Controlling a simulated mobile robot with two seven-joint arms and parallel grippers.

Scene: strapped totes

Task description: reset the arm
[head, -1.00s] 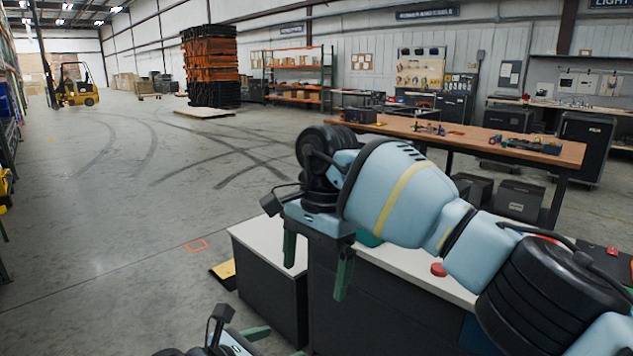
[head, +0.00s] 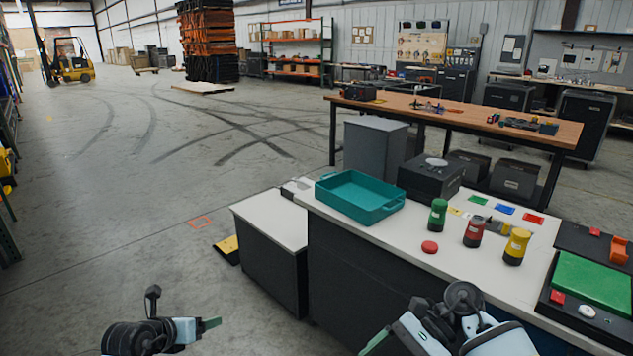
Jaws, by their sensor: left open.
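My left gripper (head: 208,325) is at the bottom left of the head view, low over the bare floor. It is open and empty, with one green finger showing clearly. My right gripper (head: 378,341) is at the bottom right, in front of the near side of the white-topped counter (head: 400,245). One green finger shows and the rest is hidden by its own body and the frame edge, so its opening cannot be told. It is apart from the things on the counter.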

